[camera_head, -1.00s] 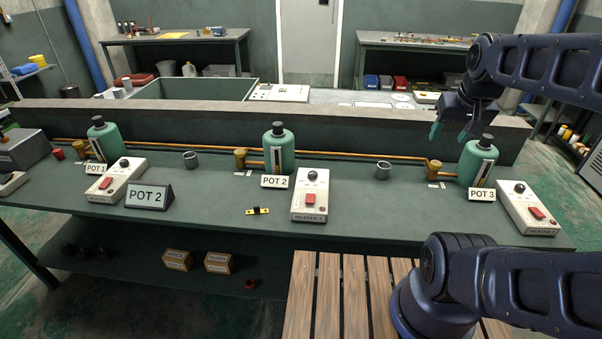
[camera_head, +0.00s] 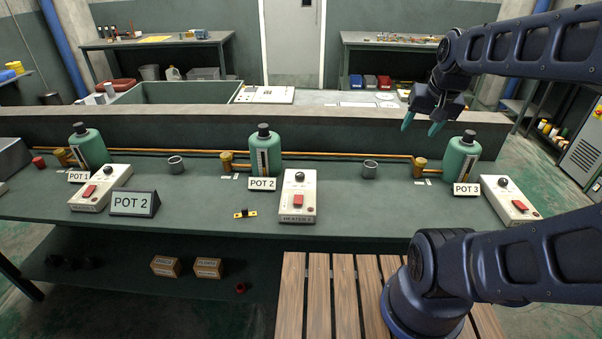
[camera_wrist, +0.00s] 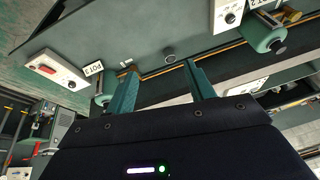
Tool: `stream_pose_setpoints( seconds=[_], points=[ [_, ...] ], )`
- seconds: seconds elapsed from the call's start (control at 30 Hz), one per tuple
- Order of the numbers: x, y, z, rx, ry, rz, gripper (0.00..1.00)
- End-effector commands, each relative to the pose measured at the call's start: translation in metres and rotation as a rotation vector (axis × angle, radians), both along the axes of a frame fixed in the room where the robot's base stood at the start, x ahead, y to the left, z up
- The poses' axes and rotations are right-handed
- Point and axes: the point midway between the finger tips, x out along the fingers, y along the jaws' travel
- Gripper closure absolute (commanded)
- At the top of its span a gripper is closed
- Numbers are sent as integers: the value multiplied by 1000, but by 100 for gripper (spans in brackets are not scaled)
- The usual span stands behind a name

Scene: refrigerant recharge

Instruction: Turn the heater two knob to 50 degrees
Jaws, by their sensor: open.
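The heater two box (camera_head: 297,197) is white with a red switch and stands on the green bench in front of the pot 2 bottle (camera_head: 263,150). Its black knob (camera_head: 300,176) is near the box's far end; the angle it points to is too small to read. In the wrist view the heater two box (camera_wrist: 226,14) shows partly at the top right, with its knob (camera_wrist: 230,18). My gripper (camera_head: 421,124) is open and empty, in the air above the back of the bench, right of heater two and near the pot 3 bottle (camera_head: 460,160).
Other heater boxes stand at pot 1 (camera_head: 101,187) and pot 3 (camera_head: 510,200). A grey cup (camera_head: 370,169) and a copper pipe (camera_head: 340,155) lie between pots 2 and 3. A "POT 2" sign (camera_head: 134,202) and a small yellow-black piece (camera_head: 244,213) are left of heater two.

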Motion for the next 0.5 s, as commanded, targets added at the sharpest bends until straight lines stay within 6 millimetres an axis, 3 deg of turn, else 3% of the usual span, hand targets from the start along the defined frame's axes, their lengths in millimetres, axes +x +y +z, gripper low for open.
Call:
stream_pose_setpoints(
  seconds=[0.5],
  points=[
    [107, 87, -43, 373, 211, -468, 46]
  ],
)
